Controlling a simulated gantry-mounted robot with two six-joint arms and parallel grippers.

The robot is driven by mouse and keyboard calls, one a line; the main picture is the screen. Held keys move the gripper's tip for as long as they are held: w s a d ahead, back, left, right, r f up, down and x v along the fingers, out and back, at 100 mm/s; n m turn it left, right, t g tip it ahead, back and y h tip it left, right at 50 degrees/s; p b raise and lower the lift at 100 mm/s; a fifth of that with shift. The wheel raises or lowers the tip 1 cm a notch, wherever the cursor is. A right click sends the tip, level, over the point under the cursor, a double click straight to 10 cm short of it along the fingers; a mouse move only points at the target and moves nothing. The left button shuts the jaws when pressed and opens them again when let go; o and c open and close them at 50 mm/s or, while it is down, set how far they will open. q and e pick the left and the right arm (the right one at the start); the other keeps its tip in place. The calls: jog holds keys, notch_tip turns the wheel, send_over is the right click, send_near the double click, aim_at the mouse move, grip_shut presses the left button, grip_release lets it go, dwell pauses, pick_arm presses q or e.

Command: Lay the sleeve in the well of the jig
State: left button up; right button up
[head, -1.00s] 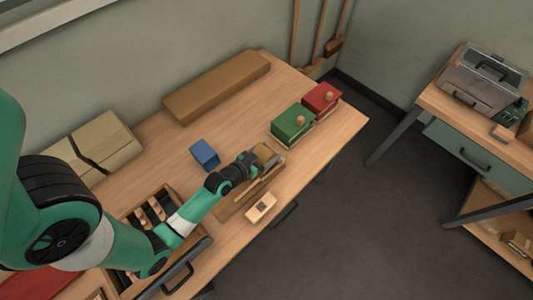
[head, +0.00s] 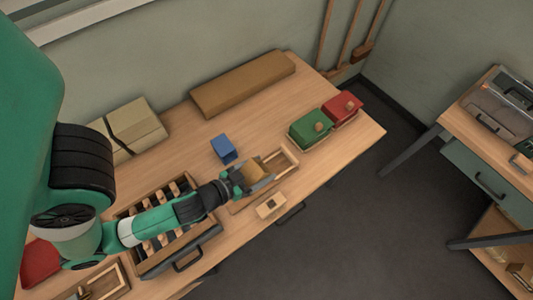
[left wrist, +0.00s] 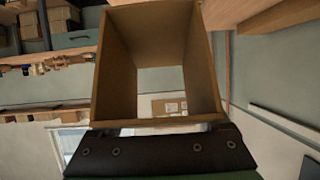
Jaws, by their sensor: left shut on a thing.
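The sleeve (head: 256,171) is a tan, square, hollow tube. My left gripper (head: 250,180) is shut on it and holds it over the left part of the jig, a long shallow wooden frame (head: 296,162) near the table's front edge. The right part of the frame's well shows empty. The sleeve and gripper hide the rest, and I cannot tell whether the sleeve touches the jig. In the left wrist view, the sleeve (left wrist: 115,75) fills the middle, and I look through its open bore. My right gripper is not in view.
A blue box (head: 223,149) stands behind the jig. A pale block with a dark hole (head: 270,206) lies in front. Green (head: 310,131) and red (head: 342,107) knobbed boxes stand right. A slotted tray (head: 150,262) lies under my arm.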

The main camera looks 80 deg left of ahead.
pick_arm(q)
jog(key=w+d+r+m+t+h, duration=0.1)
jog(key=w+d+r+m+h, duration=0.15)
jog(key=w+d, duration=0.3)
jog(key=w+d+r+m+h, duration=0.2)
jog(key=w+d+h, duration=0.1)
jog(key=w+d, duration=0.3)
notch_tip(320, 180, up, 18)
jog(key=s+a+p, duration=0.1)
jog(key=p, duration=2.5)
jog(key=shift+s+a+m, duration=0.15)
jog(key=shift+a+m, duration=0.05)
jog(key=shift+m, duration=0.15)
